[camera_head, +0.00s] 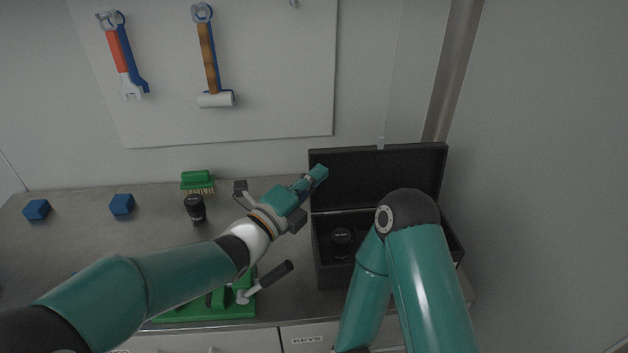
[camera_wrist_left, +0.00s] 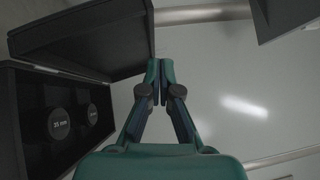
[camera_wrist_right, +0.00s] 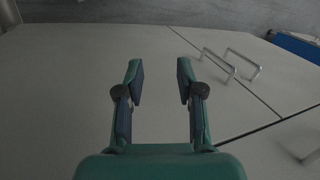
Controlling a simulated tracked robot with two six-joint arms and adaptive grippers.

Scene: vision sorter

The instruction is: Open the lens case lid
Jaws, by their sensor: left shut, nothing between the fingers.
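The black lens case (camera_head: 333,277) stands on the bench at right. Its lid (camera_head: 390,178) is raised and stands upright at the back, so the inside is open to view. A black lens (camera_head: 341,239) sits inside; a lens marked 35 mm (camera_wrist_left: 57,123) shows in the left wrist view. My left gripper (camera_head: 320,172) is shut and empty, at the left edge of the raised lid. In the left wrist view its tips (camera_wrist_left: 159,70) are beside the lid's edge (camera_wrist_left: 85,38); I cannot tell if they touch. My right gripper (camera_wrist_right: 160,78) is open and empty, facing the cabinet fronts.
A green fixture with a black-handled lever (camera_head: 270,277) is below my left arm. Tools hang on the wall board (camera_head: 270,60). My right arm partly covers the case.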

